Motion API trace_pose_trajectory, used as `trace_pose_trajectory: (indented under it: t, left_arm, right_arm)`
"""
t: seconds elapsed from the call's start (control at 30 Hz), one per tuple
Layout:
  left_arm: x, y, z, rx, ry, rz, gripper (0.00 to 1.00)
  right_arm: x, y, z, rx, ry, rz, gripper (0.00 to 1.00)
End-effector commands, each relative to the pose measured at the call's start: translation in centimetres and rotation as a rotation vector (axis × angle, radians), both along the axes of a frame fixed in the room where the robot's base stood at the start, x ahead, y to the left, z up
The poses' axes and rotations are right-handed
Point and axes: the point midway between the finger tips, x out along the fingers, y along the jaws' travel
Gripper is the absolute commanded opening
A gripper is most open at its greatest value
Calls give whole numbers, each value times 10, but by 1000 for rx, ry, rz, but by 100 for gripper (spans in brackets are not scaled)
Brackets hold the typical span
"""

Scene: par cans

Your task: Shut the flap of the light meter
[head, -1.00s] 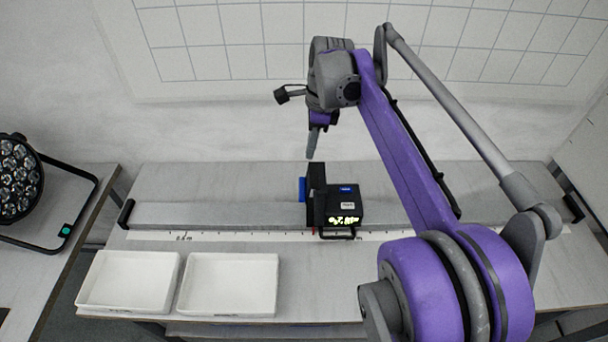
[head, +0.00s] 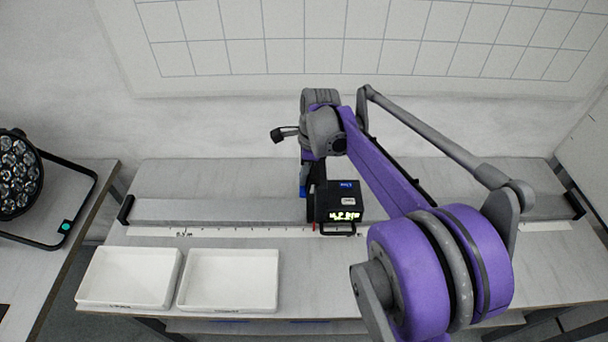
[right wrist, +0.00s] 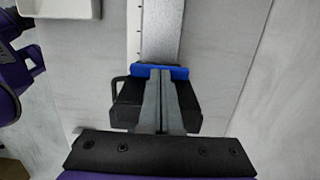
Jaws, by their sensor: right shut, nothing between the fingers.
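The light meter (head: 345,203) is a black box with a lit yellow display, standing on the bench rail. A dark upright panel, which looks like its flap (head: 317,182), stands at its left side, with a blue part (head: 303,181) beside it. My right gripper (right wrist: 160,80) is shut and empty. In the right wrist view its fingers lie across the middle of the black meter (right wrist: 127,105), near the blue part (right wrist: 178,72). In the head view its fingers are largely hidden by the flap and wrist. I cannot tell whether they touch the flap. My left gripper is out of view.
Two white trays (head: 130,304) (head: 229,308) sit at the bench's front left. The grey rail (head: 220,211) runs along the bench, with a scale strip in front. A par can (head: 16,178) stands on the left table. The bench right of the meter lies partly behind my arm.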

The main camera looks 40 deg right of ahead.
Motion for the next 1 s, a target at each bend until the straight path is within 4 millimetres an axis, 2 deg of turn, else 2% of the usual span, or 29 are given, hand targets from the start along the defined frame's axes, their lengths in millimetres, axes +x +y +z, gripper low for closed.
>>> trace_pose_trajectory:
  t: [0.27, 0.67, 1.0]
  left_arm:
    - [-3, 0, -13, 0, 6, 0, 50]
    - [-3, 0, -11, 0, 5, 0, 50]
    - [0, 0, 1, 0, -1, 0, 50]
  right_arm:
    - [-4, -3, -18, 0, 2, -2, 0]
    - [-4, -1, -16, 4, 7, 2, 0]
    - [-4, -2, 0, 2, 4, 2, 0]
